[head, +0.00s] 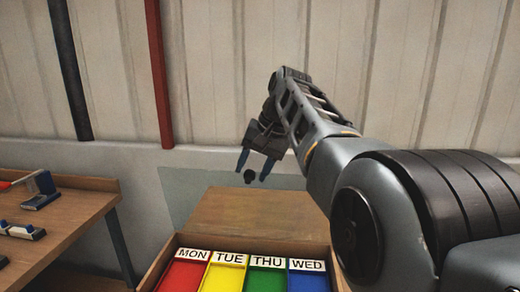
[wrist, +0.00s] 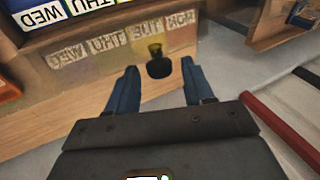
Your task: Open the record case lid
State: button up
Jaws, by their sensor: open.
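The record case (head: 155,270) is a wooden box at the bottom of the head view. Its red, yellow, green and blue compartments show, labelled MON, TUE, THU and WED. Its wooden lid (head: 255,215) is swung back behind the compartments, standing open. The lid (wrist: 100,88) also shows in the wrist view, with faint mirrored labels on its face. A black knob (head: 249,177) is at the lid's far edge. My gripper (head: 251,174) is open, its blue fingers on either side of the knob (wrist: 158,67) in the wrist view. I cannot tell whether they touch it.
A wooden table (head: 75,215) with small blue and white devices (head: 25,230) stands at the left. A panelled wall (head: 220,60) with a red pipe (head: 158,75) and a dark pipe (head: 68,70) is behind. Space above the open case is clear.

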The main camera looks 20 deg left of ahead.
jog(key=shift+b+v, duration=0.45)
jog(key=shift+v, duration=2.05)
